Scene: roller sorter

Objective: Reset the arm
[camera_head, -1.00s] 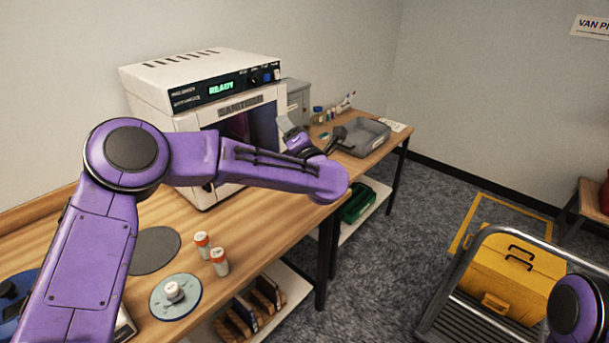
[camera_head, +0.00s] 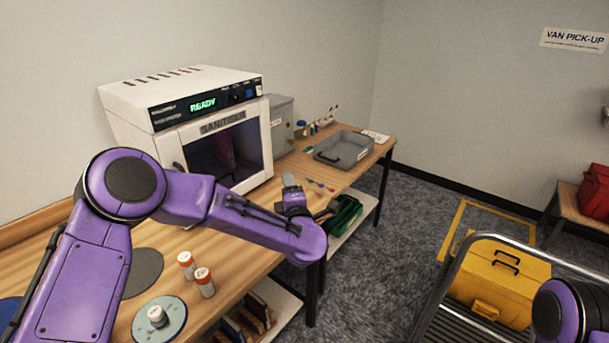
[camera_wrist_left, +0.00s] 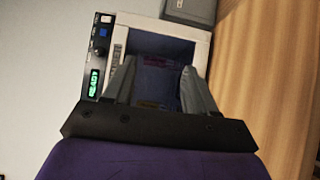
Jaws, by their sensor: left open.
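My left arm (camera_head: 190,200) reaches from the left across the wooden bench. Its gripper (camera_head: 291,180) is in front of and to the right of the white sanitiser (camera_head: 185,105), over the bench's front edge, apart from the machine. In the left wrist view the two grey fingers (camera_wrist_left: 160,82) stand apart with nothing between them; the sanitiser's dark front window (camera_wrist_left: 153,70) lies beyond. Only a purple part of my right arm (camera_head: 565,312) shows at the bottom right; its gripper is out of view.
The sanitiser's display reads READY. A grey tray (camera_head: 343,148) stands at the bench's far end. Two orange-and-white bottles (camera_head: 204,282) and a round blue-grey disc (camera_head: 170,325) with a white-capped item are near the front. A yellow case (camera_head: 505,275) sits on a cart at right.

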